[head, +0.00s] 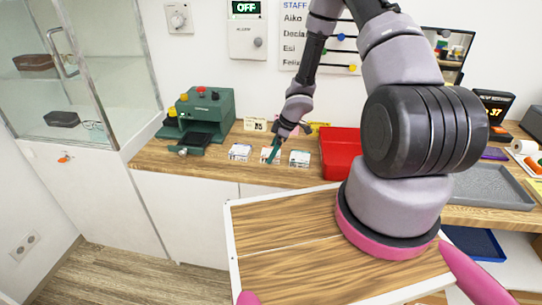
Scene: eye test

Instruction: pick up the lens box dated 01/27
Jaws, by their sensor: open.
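Three small white boxes with printed labels stand in a row on the wooden counter: a left box (240,152), a middle box (270,156) and a right box (299,158). Their print is too small to read, so I cannot tell which is dated 01/27. My gripper (273,154) reaches down from above with its teal fingers at the middle box, overlapping it in the picture. It is open. I cannot tell whether the fingers touch the box or are still above it.
A green machine (205,117) stands left of the boxes. A red tray (341,160) lies to their right, partly behind my arm. A small sign (255,124) stands behind them. A grey tray (482,184) is far right. The counter's front strip is clear.

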